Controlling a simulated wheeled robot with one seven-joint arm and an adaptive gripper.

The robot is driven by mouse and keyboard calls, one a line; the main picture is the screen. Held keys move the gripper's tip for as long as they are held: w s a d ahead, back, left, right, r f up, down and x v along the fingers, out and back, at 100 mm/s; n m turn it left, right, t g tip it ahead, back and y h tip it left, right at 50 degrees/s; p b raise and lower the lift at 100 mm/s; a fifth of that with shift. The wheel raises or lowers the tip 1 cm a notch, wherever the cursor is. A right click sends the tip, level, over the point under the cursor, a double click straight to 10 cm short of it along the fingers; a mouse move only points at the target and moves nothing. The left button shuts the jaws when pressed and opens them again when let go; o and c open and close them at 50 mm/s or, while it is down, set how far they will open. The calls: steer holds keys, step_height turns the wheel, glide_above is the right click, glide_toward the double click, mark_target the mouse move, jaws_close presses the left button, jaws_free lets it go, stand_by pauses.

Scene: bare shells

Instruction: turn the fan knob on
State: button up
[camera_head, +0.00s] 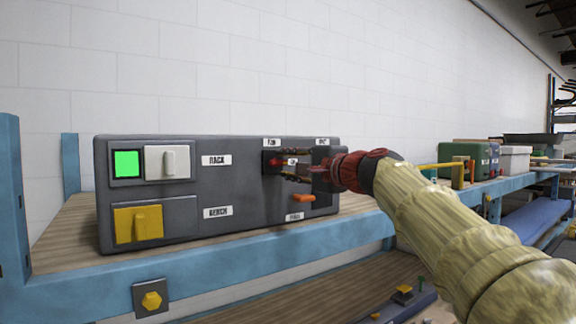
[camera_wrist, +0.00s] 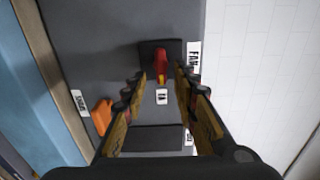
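The fan knob (camera_wrist: 161,62) is red with a yellow tip on a dark square plate, beside a FAN label (camera_wrist: 193,58). In the wrist view it lies just beyond and between my fingertips. My gripper (camera_wrist: 162,80) is open, one finger either side of the knob's lower end; I see no clear contact. In the head view my gripper (camera_head: 285,167) reaches leftward to the right part of the grey panel box (camera_head: 230,190), largely hiding the knob. A small white label (camera_wrist: 161,97) lies below the knob, between the fingers.
An orange switch (camera_head: 302,198) sits below my gripper. Further left are a green-lit square (camera_head: 127,163), a white rocker (camera_head: 168,162) and a yellow rocker (camera_head: 139,223). The box stands on a wooden bench with a blue edge (camera_head: 230,265). More boxes stand farther right.

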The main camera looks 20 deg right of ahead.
steer(key=v, duration=1.1)
steer(key=shift+s, duration=0.25)
steer(key=shift+r, duration=0.1)
